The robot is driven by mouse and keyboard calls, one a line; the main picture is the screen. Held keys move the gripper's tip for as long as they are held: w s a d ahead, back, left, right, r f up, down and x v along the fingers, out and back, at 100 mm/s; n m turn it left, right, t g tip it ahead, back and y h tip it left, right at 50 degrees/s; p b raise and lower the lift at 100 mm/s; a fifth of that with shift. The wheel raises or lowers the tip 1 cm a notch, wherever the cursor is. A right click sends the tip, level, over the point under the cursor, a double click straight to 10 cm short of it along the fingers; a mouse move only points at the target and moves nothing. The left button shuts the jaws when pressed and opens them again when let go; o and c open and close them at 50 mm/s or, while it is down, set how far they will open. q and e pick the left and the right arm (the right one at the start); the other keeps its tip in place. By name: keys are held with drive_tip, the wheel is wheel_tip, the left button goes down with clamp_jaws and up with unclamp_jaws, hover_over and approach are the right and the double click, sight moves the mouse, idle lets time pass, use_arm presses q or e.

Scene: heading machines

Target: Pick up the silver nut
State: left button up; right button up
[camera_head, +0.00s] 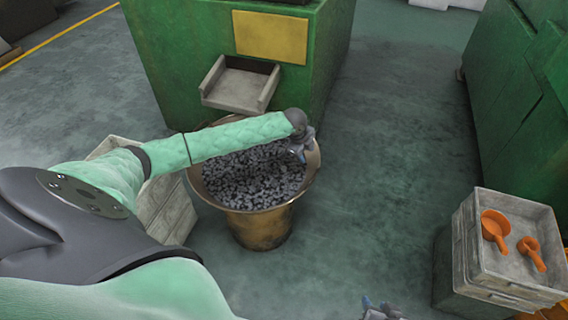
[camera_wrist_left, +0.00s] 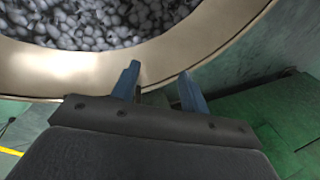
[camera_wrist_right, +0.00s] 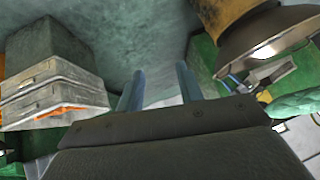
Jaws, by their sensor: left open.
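A wide brass-coloured basin (camera_head: 258,226) holds a heap of small dark silver-grey nuts (camera_head: 250,175); single nuts are too small to tell apart in the head view. My left gripper (camera_head: 300,154) hangs over the basin's right rim. In the left wrist view its two blue fingers (camera_wrist_left: 160,84) are apart and empty, in front of the rim (camera_wrist_left: 165,68), with the heap (camera_wrist_left: 105,18) beyond. My right gripper (camera_head: 381,309) is low at the bottom edge of the head view. In the right wrist view its fingers (camera_wrist_right: 160,84) are apart with nothing between them.
A green machine (camera_head: 170,60) with a grey chute (camera_head: 235,85) stands behind the basin. Pale crates (camera_head: 172,215) stand left of it, partly behind my left arm. A crate (camera_head: 490,265) with orange scoops (camera_head: 495,228) is at right. Floor between is clear.

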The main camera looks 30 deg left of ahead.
sight(283, 167)
use_arm(q)
drive_tip(key=s+a+g, duration=0.1)
drive_tip(key=a, duration=0.1)
drive_tip(key=s+a+g+y, duration=0.1)
drive_tip(key=a, duration=0.1)
drive_tip(key=s+a+m+g, duration=0.1)
drive_tip(key=s+a, duration=0.1)
drive_tip(key=a, duration=0.1)
drive_tip(key=shift+s+f+g+p, duration=0.1)
drive_tip(key=shift+f+g+p, duration=0.2)
drive_tip(key=shift+f+p, duration=0.1)
drive_tip(key=shift+s+f, duration=0.1)
drive_tip(key=shift+f, duration=0.2)
drive_tip(key=shift+a+f, duration=0.1)
drive_tip(key=shift+f, duration=0.7)
drive_tip(key=shift+w+a+f+p, duration=0.1)
drive_tip(key=shift+f+p, duration=0.15)
drive_tip(key=shift+f, duration=1.15)
drive_tip(key=shift+w+a+f+p, duration=0.1)
drive_tip(key=shift+f+p, duration=0.15)
drive_tip(key=shift+f, duration=1.1)
use_arm(e)
drive_tip(key=s+d+g, duration=0.1)
drive_tip(key=s+g, duration=0.1)
drive_tip(key=s, duration=0.1)
drive_tip(key=s+d+f+g+h, duration=0.1)
drive_tip(key=s, duration=0.1)
drive_tip(key=shift+s+d+g, duration=0.1)
drive_tip(key=shift+d+g, duration=0.2)
drive_tip(key=shift+f, duration=0.1)
